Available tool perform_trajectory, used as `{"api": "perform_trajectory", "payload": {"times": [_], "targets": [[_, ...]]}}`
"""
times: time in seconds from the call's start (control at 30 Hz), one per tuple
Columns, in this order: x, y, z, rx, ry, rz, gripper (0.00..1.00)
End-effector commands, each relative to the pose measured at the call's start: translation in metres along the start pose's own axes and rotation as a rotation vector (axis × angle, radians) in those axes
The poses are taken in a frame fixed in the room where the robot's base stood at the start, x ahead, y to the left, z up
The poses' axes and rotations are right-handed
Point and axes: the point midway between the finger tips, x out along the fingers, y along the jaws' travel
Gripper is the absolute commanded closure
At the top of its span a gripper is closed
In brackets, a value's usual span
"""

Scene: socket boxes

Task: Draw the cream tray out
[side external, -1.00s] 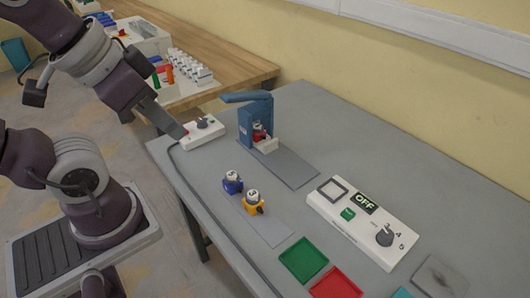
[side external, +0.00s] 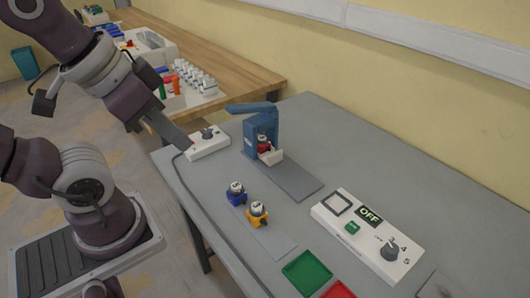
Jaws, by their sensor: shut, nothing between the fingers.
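The cream tray (side external: 271,157) is a small pale piece at the foot of the blue press-like stand (side external: 262,131), jutting out at its front. A red block with a white numbered top (side external: 264,144) sits at the tray inside the stand; whether it rests on the tray is hard to tell. My gripper (side external: 187,145) is shut and empty. It is left of the stand, at the left end of a white box with a dark knob, clearly apart from the tray. Whether it touches the box cannot be told.
The white knob box (side external: 209,146) stands left of the blue stand. A dark grey strip (side external: 297,181) runs out in front of the tray and is clear. A white panel reading OFF (side external: 366,236) lies at right.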

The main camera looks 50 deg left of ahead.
Motion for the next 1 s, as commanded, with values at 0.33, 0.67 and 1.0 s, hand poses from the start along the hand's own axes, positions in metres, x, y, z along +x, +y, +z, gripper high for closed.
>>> {"api": "perform_trajectory", "payload": {"times": [0.33,0.67,1.0], "targets": [[0.009,-0.011,-0.040,0.170,-0.071,-0.037,0.61],[0.177,-0.070,-0.182,1.057,-0.449,-0.056,0.27],[0.339,-0.108,-0.184,1.599,-0.686,0.074,0.27]]}}
